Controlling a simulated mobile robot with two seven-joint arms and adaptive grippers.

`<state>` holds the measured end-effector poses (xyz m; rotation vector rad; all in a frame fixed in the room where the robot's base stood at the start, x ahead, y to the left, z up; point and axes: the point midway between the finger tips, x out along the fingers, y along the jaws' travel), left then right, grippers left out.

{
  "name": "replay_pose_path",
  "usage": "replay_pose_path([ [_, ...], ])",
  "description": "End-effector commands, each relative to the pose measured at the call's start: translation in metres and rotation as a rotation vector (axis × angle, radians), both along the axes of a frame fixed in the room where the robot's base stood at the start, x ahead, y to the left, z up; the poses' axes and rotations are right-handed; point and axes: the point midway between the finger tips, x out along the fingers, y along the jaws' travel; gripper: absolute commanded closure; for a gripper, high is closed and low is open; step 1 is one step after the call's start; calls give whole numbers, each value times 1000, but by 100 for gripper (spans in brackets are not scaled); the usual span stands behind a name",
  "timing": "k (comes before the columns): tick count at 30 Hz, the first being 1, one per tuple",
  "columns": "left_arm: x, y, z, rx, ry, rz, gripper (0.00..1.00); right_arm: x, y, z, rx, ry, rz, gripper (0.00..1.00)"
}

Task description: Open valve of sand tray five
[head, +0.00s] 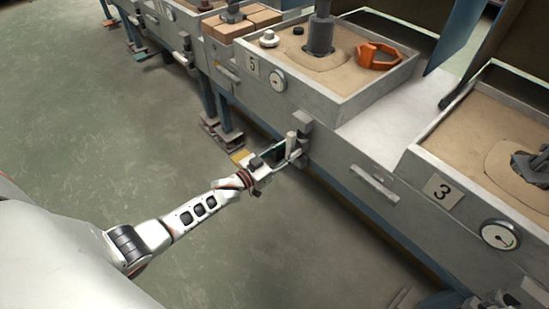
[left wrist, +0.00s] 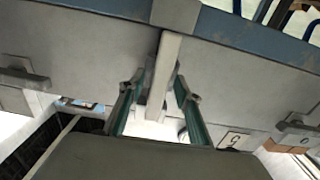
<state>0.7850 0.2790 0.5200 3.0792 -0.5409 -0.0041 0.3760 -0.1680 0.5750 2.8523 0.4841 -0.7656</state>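Sand tray five (head: 390,92) is a grey box of sand with a "5" plate (head: 252,65) and a round gauge (head: 278,82) on its front. Its valve lever (head: 291,140) is a pale upright bar on the bench front below the tray. My left gripper (head: 288,155) is at this lever. In the left wrist view, my left gripper (left wrist: 158,88) has its teal-padded fingers apart, one on each side of the lever (left wrist: 166,68). I cannot tell whether either finger touches it. The "5" plate shows upside down there (left wrist: 234,141). My right gripper is not in view.
Sand tray three (head: 455,165), with its "3" plate (head: 437,188) and gauge (head: 500,235), stands to the right. A grey handle (head: 374,186) juts from the bench front between the trays. An orange clamp-like part (head: 378,56) lies in tray five. The floor (head: 110,130) at left is clear.

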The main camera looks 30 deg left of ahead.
Motion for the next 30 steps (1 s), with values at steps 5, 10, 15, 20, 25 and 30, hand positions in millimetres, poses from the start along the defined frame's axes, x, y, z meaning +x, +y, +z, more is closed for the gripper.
replay_pose_path([
  [5,-31,12,-2,1,3,0,67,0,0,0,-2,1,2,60],
  [10,-63,23,-1,1,3,-1,67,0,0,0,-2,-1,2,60],
  [15,-88,32,-1,-1,4,0,67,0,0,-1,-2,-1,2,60],
  [20,-100,37,0,-2,2,0,67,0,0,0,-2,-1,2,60],
  [25,-104,38,0,-2,1,0,67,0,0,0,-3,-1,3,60],
  [30,-103,38,0,-2,1,0,67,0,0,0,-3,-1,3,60],
])
